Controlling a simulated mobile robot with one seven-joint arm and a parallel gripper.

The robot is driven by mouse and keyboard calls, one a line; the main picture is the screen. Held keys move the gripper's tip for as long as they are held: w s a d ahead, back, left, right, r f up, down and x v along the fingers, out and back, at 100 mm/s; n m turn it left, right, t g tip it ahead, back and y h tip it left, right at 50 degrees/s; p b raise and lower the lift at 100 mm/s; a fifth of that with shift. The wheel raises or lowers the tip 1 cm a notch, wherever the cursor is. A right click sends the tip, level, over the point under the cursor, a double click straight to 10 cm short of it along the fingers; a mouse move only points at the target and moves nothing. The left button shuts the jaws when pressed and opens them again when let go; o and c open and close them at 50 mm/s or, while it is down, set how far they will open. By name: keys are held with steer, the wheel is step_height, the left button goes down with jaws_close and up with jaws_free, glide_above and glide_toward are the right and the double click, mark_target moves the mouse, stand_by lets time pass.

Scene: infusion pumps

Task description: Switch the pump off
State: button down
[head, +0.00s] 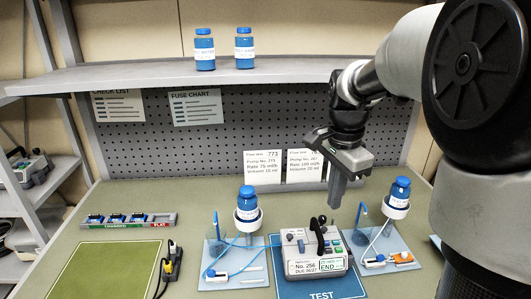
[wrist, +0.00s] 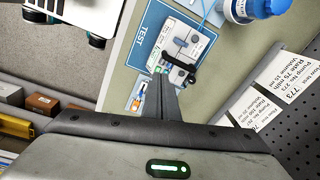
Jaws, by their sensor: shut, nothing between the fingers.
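The pump (head: 301,267) is a grey box with a black handle on top. It stands on the blue TEST mat (head: 320,289) at the front of the bench. Its front has a label reading No. 256, a small green-lettered panel reading END and coloured buttons at the right. The pump also shows in the wrist view (wrist: 176,50), tilted, on the TEST mat (wrist: 150,27). My gripper (head: 335,205) is shut and empty, pointing down above and behind the pump's right side. Its fingers (wrist: 163,82) cover part of the pump's surroundings in the wrist view. I cannot make out a power switch.
Trays with blue-capped bottles on stands flank the pump, left (head: 248,213) and right (head: 397,201), with tubing. A green mat (head: 100,270) lies at the left, with a yellow-black device (head: 172,262) beside it. A rack (head: 127,220) stands behind. The shelf (head: 300,73) hangs above.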

mark_target(329, 249)
steer(key=w+d+f+m+g, duration=0.1)
steer(key=w+d+f+m, duration=0.1)
steer(key=w+f+m, duration=0.1)
steer(key=shift+w+d+f, duration=0.2)
steer(key=shift+w+f, duration=0.1)
steer(key=shift+f, duration=0.5)
step_height(329, 249, down, 14)
steer(key=shift+f+b, duration=0.1)
steer(key=shift+b, duration=0.25)
